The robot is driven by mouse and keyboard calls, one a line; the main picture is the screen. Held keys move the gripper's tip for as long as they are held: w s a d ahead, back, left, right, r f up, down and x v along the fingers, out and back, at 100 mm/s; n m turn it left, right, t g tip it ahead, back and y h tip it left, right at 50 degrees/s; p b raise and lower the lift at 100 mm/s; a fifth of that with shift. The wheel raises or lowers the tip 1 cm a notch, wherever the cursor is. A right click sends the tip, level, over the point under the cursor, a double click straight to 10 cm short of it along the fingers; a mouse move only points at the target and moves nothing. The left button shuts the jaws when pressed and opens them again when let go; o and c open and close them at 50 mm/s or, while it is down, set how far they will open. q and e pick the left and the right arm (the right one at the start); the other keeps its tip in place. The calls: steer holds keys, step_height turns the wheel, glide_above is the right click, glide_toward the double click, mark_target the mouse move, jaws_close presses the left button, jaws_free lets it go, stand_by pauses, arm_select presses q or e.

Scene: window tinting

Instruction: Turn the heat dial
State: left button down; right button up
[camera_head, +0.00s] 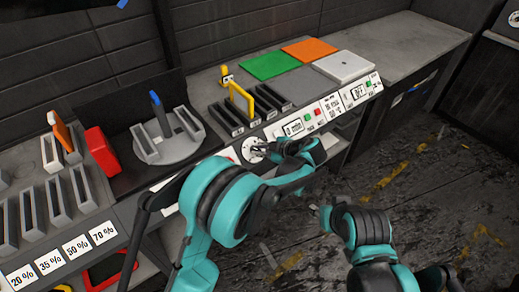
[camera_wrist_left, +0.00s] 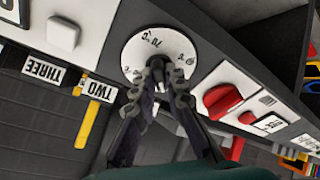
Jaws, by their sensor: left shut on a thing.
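The heat dial (camera_head: 247,150) is a round white disc with dark markings on the front panel of the bench. In the left wrist view the dial (camera_wrist_left: 150,42) is large, with its centre hidden behind my fingers. My left gripper (camera_head: 260,150) reaches the dial from the right in the head view. In the left wrist view its dark fingertips (camera_wrist_left: 158,68) are close together at the dial's centre, shut on its knob. My right gripper (camera_head: 322,208) hangs low over the floor, away from the panel; its fingers are too small to read.
A red knob (camera_wrist_left: 222,102) sits beside the dial. Above the panel are black slots with a yellow sheet (camera_head: 241,100), and green (camera_head: 268,66) and orange (camera_head: 309,50) squares. A round grey holder (camera_head: 165,148) stands left. Open floor (camera_head: 440,180) lies right.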

stand_by(0.4)
arm_select(q)
steer(key=c, duration=1.6)
jaws_free()
steer(key=shift+o, duration=0.2)
steer(key=v, duration=0.7)
steer(key=shift+d+r, duration=0.15)
steer(key=shift+s, duration=0.1)
